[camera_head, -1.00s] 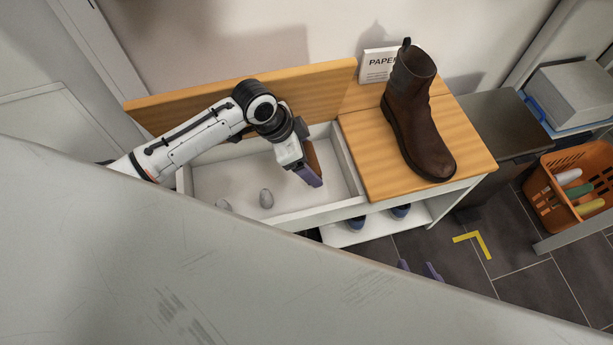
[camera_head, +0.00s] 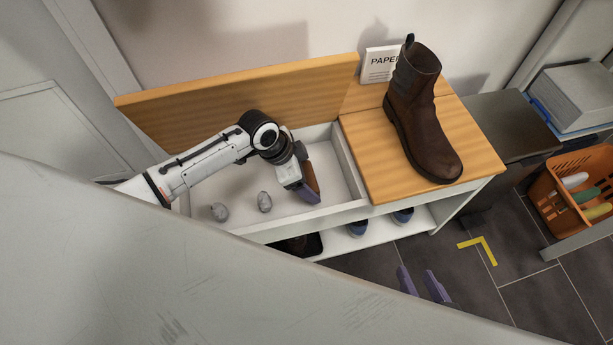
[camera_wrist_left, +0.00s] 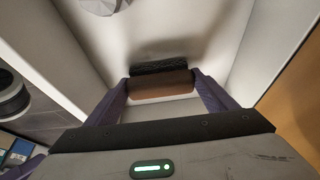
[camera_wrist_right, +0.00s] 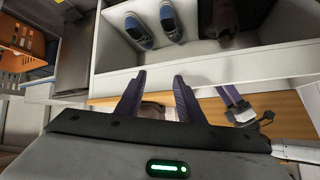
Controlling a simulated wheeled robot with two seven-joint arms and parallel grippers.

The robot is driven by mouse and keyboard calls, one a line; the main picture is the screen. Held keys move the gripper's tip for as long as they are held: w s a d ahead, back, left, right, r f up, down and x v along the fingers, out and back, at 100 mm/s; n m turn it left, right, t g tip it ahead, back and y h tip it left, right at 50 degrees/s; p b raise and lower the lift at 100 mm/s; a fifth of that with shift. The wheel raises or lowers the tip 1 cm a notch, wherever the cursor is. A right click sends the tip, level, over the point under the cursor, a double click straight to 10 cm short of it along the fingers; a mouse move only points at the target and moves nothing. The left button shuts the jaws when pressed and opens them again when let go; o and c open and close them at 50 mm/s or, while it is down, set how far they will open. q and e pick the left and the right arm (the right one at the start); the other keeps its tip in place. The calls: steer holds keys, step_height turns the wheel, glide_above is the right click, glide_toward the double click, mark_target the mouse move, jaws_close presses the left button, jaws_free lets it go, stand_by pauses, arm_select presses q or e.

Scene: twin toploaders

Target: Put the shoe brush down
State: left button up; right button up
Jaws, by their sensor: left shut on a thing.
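The shoe brush (camera_head: 311,177), a brown block with dark bristles, is gripped by my left gripper (camera_head: 306,194). They are inside the open white compartment (camera_head: 350,167) of the bench, towards its right end. In the left wrist view the brush (camera_wrist_left: 160,86) lies crosswise between the two purple fingers, above or at the pale floor; I cannot tell whether it touches. My right gripper (camera_head: 421,284) is in front of the bench, and its fingers stand apart with nothing held between them. It also shows in the right wrist view (camera_wrist_right: 158,88).
Two grey lumps (camera_head: 220,212) (camera_head: 265,202) lie in the compartment's left part. Blue shoes (camera_head: 357,228) sit on the shelf below. An orange basket (camera_head: 548,200) is right.

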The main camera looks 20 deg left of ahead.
arm_select(q)
steer(key=o, duration=0.9)
steer(key=shift+f, duration=0.15)
steer(key=shift+o, duration=0.2)
steer(key=shift+s+a+r, duration=0.1)
steer(key=shift+a+r, duration=0.05)
steer(key=shift+r, duration=0.35)
steer(key=p+v, duration=0.3)
steer(key=v, duration=0.3)
steer(key=shift+r, duration=0.35)
arm_select(e)
steer(key=shift+d+r+n, duration=0.25)
steer(key=shift+r+n, duration=0.05)
steer(key=shift+r, duration=0.15)
arm_select(q)
steer(key=shift+s, duration=0.15)
